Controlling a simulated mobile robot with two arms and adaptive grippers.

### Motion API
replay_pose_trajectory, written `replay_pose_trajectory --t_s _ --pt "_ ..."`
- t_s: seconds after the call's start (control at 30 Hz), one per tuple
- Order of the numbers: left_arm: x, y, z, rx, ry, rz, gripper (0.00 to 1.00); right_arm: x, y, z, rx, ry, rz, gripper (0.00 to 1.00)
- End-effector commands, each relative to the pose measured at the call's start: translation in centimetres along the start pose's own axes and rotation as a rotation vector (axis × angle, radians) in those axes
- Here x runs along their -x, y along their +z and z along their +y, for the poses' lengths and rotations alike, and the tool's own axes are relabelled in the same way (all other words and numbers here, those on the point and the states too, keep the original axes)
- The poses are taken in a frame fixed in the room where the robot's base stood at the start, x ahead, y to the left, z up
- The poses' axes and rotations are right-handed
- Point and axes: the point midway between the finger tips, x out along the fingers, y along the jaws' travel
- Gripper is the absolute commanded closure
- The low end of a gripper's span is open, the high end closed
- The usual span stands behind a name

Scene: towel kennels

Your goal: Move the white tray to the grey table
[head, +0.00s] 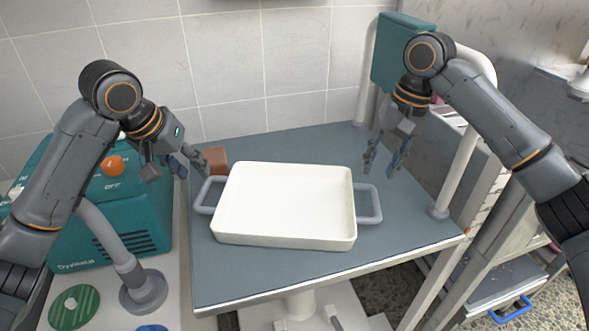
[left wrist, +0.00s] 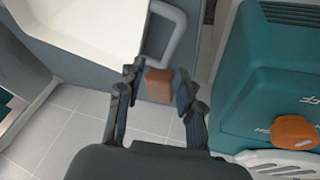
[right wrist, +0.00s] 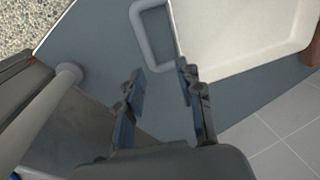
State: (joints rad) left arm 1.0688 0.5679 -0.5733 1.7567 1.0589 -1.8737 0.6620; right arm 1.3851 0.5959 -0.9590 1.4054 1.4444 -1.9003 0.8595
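The white tray (head: 284,244) lies flat and empty on the blue-grey table (head: 240,280). It has a grey loop handle (head: 204,196) at its left end and another (head: 376,204) at its right end. My left gripper (head: 188,164) is open and empty, above and behind the left handle; the left wrist view shows that handle (left wrist: 180,38) beyond its fingertips. My right gripper (head: 384,166) is open and empty, above and behind the right handle. In the right wrist view this handle (right wrist: 142,40) lies ahead of the fingers, apart from them.
A brown block (head: 215,158) stands on the table behind the left handle. A teal machine with an orange knob (head: 113,166) is at left. A white post (head: 457,175) rises at the table's right edge. The table's front strip is clear.

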Motion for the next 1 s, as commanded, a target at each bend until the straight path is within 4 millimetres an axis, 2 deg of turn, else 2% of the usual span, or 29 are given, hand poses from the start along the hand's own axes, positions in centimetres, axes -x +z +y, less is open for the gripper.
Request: replay_pose_trajectory --t_s 0.03,1.0 --pt "1.6 -0.7 0.3 0.000 0.000 0.000 0.64 1.7 0.0 -0.3 0.000 0.000 0.000 0.64" --pt "15.9 -6.6 3.2 0.000 0.000 0.000 0.64 17.2 0.0 -3.2 0.000 0.000 0.000 0.64"
